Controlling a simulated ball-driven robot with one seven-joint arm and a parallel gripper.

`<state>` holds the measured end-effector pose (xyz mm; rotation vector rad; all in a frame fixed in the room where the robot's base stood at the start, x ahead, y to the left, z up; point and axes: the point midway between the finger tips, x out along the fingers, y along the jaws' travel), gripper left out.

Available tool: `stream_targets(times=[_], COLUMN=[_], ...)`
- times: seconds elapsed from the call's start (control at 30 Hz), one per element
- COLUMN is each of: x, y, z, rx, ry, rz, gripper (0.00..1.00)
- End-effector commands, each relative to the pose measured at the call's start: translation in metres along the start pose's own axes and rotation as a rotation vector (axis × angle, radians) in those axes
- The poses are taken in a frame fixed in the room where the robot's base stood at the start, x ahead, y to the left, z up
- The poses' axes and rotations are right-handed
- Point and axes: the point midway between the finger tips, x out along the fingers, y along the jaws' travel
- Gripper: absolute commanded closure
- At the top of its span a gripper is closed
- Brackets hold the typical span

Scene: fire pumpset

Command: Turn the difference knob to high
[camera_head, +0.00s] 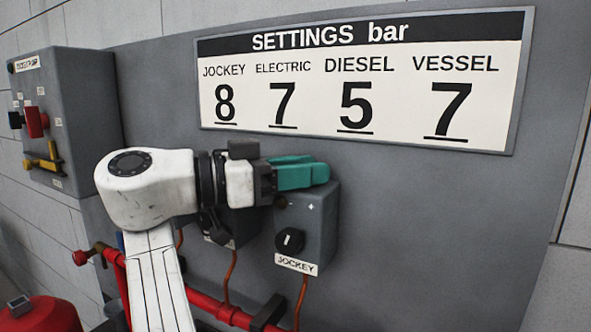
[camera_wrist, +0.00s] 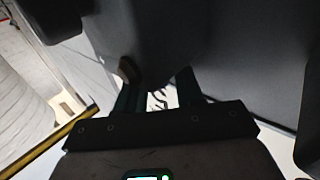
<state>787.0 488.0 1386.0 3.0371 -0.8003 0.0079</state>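A grey box (camera_head: 318,225) labelled JOCKEY is on the wall panel, with a black knob (camera_head: 290,241) with a white mark on its front. A small brownish round part sits higher on that front. I cannot tell which part is the difference knob, and no "high" mark is readable. My gripper (camera_head: 312,173), with teal fingers, lies across the top of this box in the head view. In the wrist view my gripper (camera_wrist: 157,80) has its fingers apart, with a bright gap between them. A brownish part (camera_wrist: 128,69) shows beside the left fingertip; contact is unclear.
A second grey box (camera_head: 240,228) is mostly hidden behind my arm. A settings sign (camera_head: 365,80) hangs above. Red pipes (camera_head: 212,305) run below, with copper tubes rising to the boxes. A grey control box (camera_head: 75,110) is at left. The panel right of the JOCKEY box is clear.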

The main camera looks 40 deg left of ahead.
Motion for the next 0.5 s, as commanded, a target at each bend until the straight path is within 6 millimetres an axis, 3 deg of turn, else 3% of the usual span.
stream_targets(times=[0.5], x=[0.0030], y=[0.0003], z=[0.0028], rx=[-0.001], ry=[-0.006], rz=[-0.029], gripper=[0.65])
